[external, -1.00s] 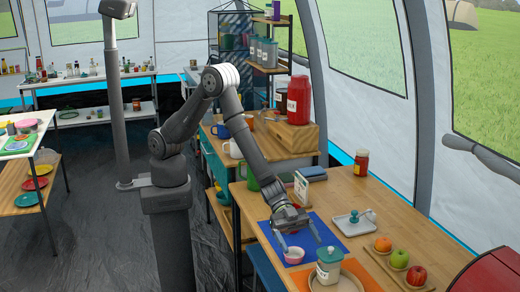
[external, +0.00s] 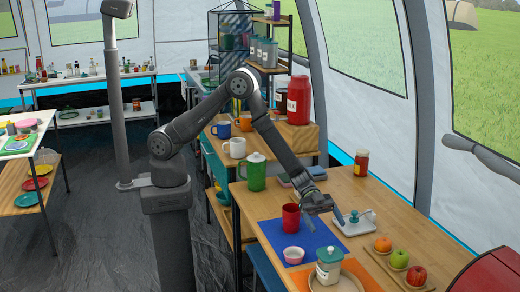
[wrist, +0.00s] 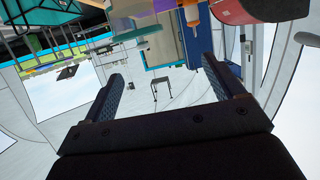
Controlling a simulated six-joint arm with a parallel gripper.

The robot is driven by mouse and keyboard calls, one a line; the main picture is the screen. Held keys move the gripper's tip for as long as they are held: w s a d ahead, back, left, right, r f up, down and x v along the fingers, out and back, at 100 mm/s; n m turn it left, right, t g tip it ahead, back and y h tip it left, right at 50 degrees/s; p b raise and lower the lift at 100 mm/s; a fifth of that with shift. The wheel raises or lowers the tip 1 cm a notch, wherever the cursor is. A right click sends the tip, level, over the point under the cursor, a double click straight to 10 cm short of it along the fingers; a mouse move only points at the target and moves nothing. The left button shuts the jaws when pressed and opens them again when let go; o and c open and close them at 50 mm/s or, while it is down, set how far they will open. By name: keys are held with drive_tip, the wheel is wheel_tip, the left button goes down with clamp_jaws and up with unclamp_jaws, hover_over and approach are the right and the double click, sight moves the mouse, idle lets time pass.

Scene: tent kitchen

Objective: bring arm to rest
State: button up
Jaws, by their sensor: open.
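My gripper (external: 325,217) is open and empty above the wooden table (external: 350,190), just right of a red cup (external: 291,217). In the wrist view its two fingers (wrist: 164,72) stand wide apart with nothing between them. That view looks out at the tent and appears upside down. My arm is bent, its elbow high and its forearm sloping down to the right.
The red cup and a small bowl (external: 293,254) are on a blue mat (external: 318,243). A lidded jar (external: 329,266), a grey tray (external: 352,228), a green pitcher (external: 257,172), a red jar (external: 361,163) and fruit (external: 399,258) stand nearby.

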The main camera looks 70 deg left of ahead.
drive_tip(key=shift+w+a+f, duration=0.3)
drive_tip(key=shift+w+f, duration=0.7)
drive_tip(key=shift+w, duration=0.2)
drive_tip(key=shift+w+a+f, duration=0.35)
drive_tip(key=shift+w+f, duration=0.65)
drive_tip(key=shift+w, duration=0.15)
drive_tip(key=shift+w+a+f, duration=0.3)
drive_tip(key=shift+w+f, duration=0.7)
drive_tip(key=shift+w, duration=0.2)
